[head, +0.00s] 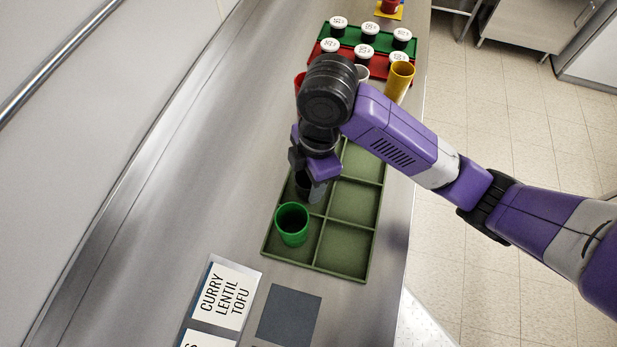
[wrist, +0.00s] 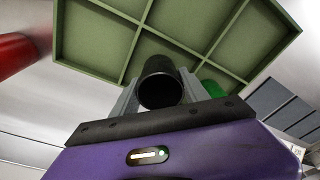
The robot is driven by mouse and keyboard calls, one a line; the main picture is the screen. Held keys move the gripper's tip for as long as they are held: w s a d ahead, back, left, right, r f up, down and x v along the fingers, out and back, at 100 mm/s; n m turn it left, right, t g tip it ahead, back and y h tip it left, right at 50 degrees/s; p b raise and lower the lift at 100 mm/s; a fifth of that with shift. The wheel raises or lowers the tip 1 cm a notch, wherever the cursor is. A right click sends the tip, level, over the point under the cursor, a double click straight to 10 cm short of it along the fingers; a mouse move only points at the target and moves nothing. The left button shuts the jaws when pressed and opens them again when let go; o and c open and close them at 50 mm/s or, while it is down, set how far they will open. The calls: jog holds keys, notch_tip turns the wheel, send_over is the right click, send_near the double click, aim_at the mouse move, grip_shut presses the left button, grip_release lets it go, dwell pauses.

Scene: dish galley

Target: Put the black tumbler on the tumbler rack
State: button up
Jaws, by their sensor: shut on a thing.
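My gripper (head: 309,184) is shut on the black tumbler (wrist: 160,84), with one finger on each side of it in the wrist view. In the head view the black tumbler (head: 302,186) is mostly hidden by my gripper. It is at the left middle compartment of the green tumbler rack (head: 346,248); whether it touches the rack floor I cannot tell. The rack also shows in the wrist view (wrist: 95,38). A green tumbler (head: 292,224) stands upright in the near left compartment and is partly visible in the wrist view (wrist: 212,87).
Beyond the rack are a yellow tumbler (head: 400,79), a partly hidden red one (head: 299,82), and red and green trays (head: 324,60) of white-lidded jars. Labelled cards (head: 226,296) and a dark square (head: 290,314) lie nearer. The right-hand compartments in view look empty.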

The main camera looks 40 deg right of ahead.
jog(key=shift+f, duration=0.1)
jog(key=shift+f, duration=0.15)
jog(key=o, duration=1.3)
jog(key=shift+o, duration=0.2)
jog(key=shift+r, duration=0.25)
notch_tip(320, 180, up, 12)
jog(key=d+p, duration=0.1)
jog(key=p, duration=0.1)
jog(key=shift+s+d, duration=0.2)
jog(key=shift+w+a, duration=0.1)
